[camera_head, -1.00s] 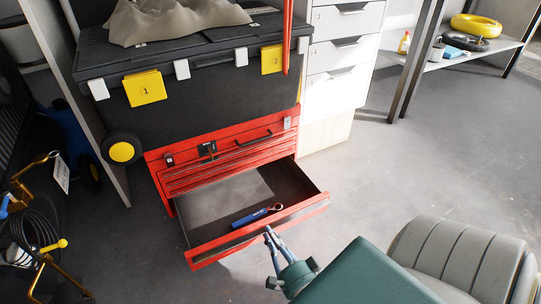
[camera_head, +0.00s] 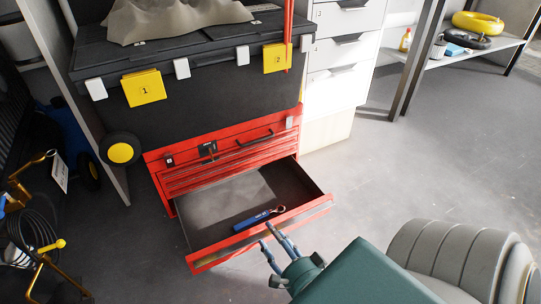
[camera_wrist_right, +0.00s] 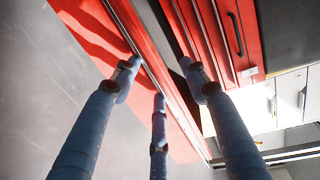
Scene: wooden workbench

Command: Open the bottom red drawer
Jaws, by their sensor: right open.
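The bottom red drawer (camera_head: 250,238) of the red tool chest (camera_head: 172,157) is pulled out toward me, and its grey inside shows. A small blue tool (camera_head: 256,217) lies in it near the front. My right gripper (camera_head: 270,234) is open at the outer side of the drawer front, right of its middle. In the right wrist view, the fingers (camera_wrist_right: 150,85) are spread close to the red drawer front (camera_wrist_right: 90,30) and its edge; I cannot tell whether they touch it. My left gripper is not in view.
A black toolbox (camera_head: 200,95) with yellow tags stands on the red chest. White drawers (camera_head: 340,60) stand behind to the right. A hose and yellow-handled gear (camera_head: 40,245) are at the left.

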